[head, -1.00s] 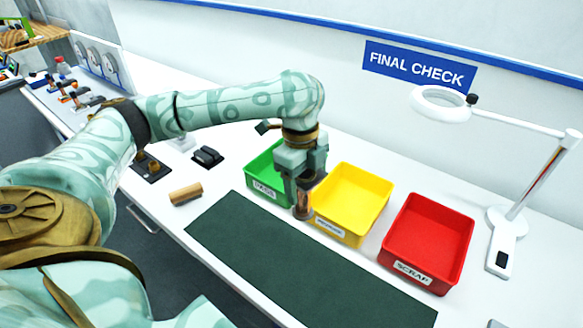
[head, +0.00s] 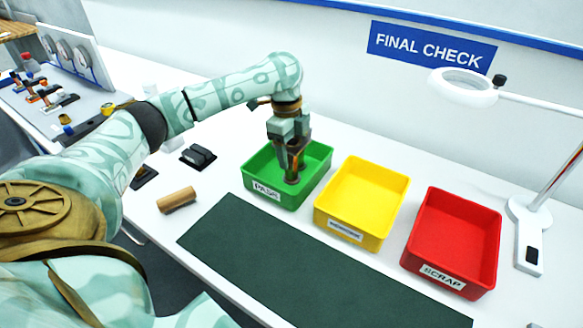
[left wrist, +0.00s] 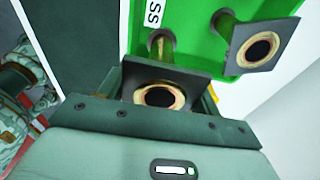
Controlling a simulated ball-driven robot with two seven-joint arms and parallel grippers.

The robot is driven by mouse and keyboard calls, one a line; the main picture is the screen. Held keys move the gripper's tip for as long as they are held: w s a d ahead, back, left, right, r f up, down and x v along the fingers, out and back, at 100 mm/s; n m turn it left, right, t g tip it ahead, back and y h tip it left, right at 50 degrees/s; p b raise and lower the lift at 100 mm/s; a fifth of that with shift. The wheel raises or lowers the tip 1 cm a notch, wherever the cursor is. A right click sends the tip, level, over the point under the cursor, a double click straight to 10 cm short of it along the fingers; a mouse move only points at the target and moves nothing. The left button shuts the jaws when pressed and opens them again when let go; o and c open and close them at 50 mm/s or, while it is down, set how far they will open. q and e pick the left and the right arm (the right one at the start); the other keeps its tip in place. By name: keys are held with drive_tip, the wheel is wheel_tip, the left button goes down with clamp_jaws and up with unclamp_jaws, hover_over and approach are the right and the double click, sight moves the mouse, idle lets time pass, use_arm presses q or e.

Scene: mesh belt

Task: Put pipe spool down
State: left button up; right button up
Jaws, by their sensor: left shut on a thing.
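My left gripper (head: 289,158) points down inside the green bin (head: 252,202), which has a PASS label. It is shut on a pipe spool (head: 291,179), a copper-brown pipe held upright. In the left wrist view the held spool shows its dark square flange (left wrist: 160,95) with a brass-rimmed hole, close against the jaw. Its far end lies over the green floor; whether it touches cannot be told. A second pipe spool (left wrist: 260,48) with a like square flange is in the green bin beside it. My right gripper is not in view.
The yellow bin (head: 345,232) and the red SCRAP bin (head: 441,276) stand empty to the right. A dark green mat (head: 290,255) lies bare in front. A wooden cylinder (head: 177,200) and a black object (head: 198,156) lie left of the bins. A ring lamp (head: 463,86) stands at right.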

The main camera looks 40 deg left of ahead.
sight(291, 161)
use_arm(q)
drive_tip(key=shift+w+a+f+b, duration=0.25)
drive_tip(key=shift+w+a+f, duration=0.1)
drive_tip(key=shift+f, duration=0.15)
drive_tip(key=shift+w+a+f+b, duration=0.2)
drive_tip(key=shift+w+a+f, duration=0.1)
drive_tip(key=shift+f, duration=0.2)
drive_tip(key=shift+a+f, duration=0.15)
drive_tip(key=shift+f, duration=0.15)
drive_tip(key=f, duration=0.1)
drive_tip(key=f+b, duration=0.2)
drive_tip(key=shift+w+a+f, duration=0.1)
drive_tip(key=shift+a+f, duration=0.15)
drive_tip(key=shift+f, duration=0.1)
drive_tip(key=shift+d+r, duration=0.15)
drive_tip(key=o, duration=1.1)
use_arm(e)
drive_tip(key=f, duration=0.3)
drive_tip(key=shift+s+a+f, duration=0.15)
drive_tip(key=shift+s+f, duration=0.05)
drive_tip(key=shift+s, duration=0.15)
use_arm(q)
drive_tip(key=shift+r, duration=0.1)
